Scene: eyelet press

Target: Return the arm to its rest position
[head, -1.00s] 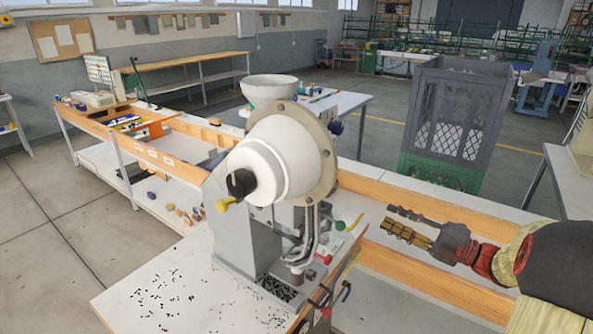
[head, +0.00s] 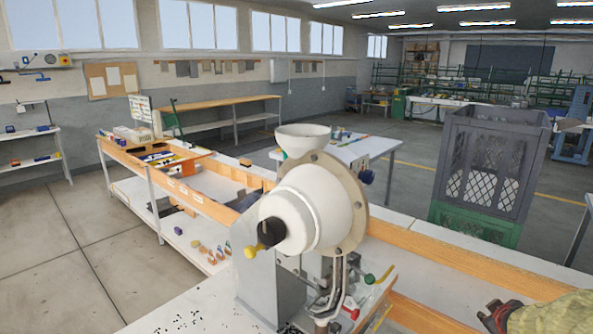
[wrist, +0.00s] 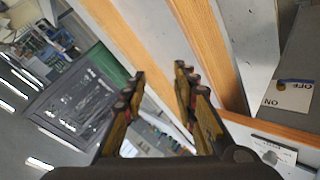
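My gripper (wrist: 160,80) shows in the wrist view with its two dark and yellow fingers apart. Nothing is between them; wooden edging and grey floor show behind the gap. In the head view only the red and dark wrist part of my arm (head: 499,315) and its pale yellow-green cover show at the bottom right corner. The fingers cannot be made out there. The eyelet press (head: 315,210), with a white rounded housing and a bowl on top, stands left of my arm and apart from it.
A grey crate (head: 491,165) on a green crate (head: 474,222) stands behind the bench. The wood-edged bench (head: 420,250) runs past my arm. A white table (head: 350,152) is at the back. The wrist view shows an ON/OFF plate (wrist: 291,95) at right. Open floor lies at left.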

